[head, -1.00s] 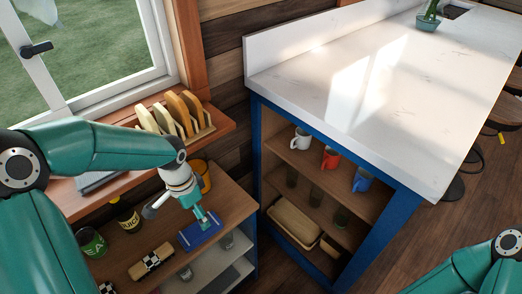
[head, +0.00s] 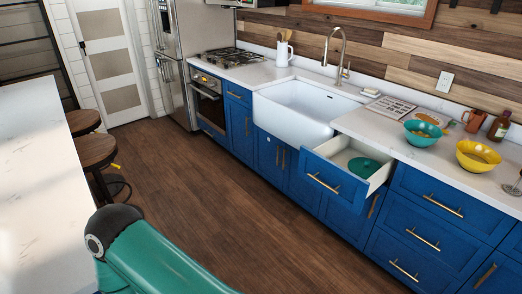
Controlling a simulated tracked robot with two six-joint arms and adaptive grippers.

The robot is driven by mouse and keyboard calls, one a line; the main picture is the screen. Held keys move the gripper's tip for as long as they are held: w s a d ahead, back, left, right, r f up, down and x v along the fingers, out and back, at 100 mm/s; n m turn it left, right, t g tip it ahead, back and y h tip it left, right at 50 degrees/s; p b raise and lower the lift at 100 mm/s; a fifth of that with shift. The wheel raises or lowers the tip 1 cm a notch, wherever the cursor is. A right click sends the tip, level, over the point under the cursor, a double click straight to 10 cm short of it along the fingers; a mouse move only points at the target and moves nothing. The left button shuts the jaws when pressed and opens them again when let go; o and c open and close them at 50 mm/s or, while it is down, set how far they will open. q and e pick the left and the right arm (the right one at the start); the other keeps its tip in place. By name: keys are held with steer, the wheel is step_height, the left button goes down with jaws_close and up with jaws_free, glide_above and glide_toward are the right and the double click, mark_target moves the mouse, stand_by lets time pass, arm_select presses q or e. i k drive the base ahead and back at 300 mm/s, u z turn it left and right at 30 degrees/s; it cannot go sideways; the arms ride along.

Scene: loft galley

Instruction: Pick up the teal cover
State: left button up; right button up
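A round teal thing (head: 365,168), which looks like the teal cover, lies inside the open white-lined drawer (head: 340,156) just right of the sink. The drawer's front wall hides part of it. A green link of one of my arms crosses the bottom of the head view, well short of the drawer. Neither gripper is in this view, so I cannot see whether either holds anything.
On the counter (head: 388,128) right of the drawer stand a teal bowl (head: 422,138), a yellow bowl (head: 478,160) and a brown bottle (head: 499,126). A white island (head: 35,190) and stools (head: 95,150) are at left. The wooden floor (head: 215,190) between is clear.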

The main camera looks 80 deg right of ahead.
mark_target(364, 167)
steer(key=z, duration=0.4)
steer(key=i, duration=0.15)
steer(key=u, duration=0.85)
steer(key=k, duration=2.1)
steer(key=u, duration=1.55)
steer(key=i, duration=0.1)
steer(key=z, duration=3.5)
steer(key=i, duration=0.3)
steer(key=z, duration=1.2)
steer(key=i, duration=0.55)
steer(key=u, duration=0.25)
